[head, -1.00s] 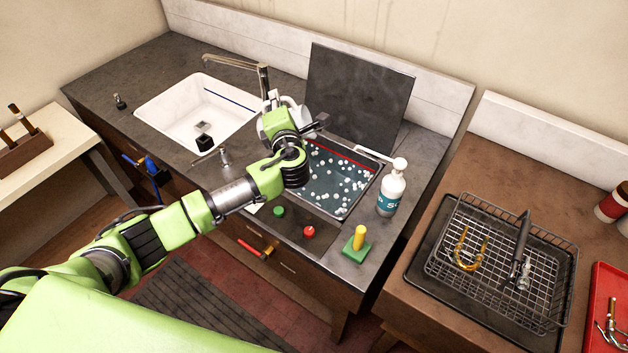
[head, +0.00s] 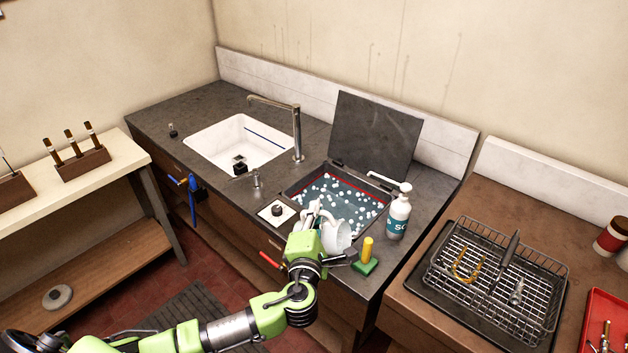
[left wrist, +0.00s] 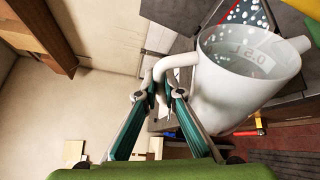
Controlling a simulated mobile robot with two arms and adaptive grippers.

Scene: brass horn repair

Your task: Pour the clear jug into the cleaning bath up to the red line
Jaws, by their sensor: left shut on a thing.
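My left gripper (head: 317,216) is shut on the handle of the clear jug (head: 338,236), at the front edge of the cleaning bath (head: 297,187). In the left wrist view the two fingers (left wrist: 163,92) pinch the handle of the jug (left wrist: 245,90), which has a "0.5 L" mark. How much liquid it holds I cannot tell. The bath holds bluish liquid with many white bubbles. The red line (head: 350,175) shows on its back wall, above the liquid there. My arm and the jug hide part of the front. My right gripper is not in view.
The bath's dark lid (head: 377,133) stands open behind it. A pump bottle (head: 398,214) stands close on the right, and a yellow-handled green block (head: 366,257) near the front. The white sink (head: 215,140) and tall tap (head: 297,135) are left. A wire basket (head: 530,290) is right.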

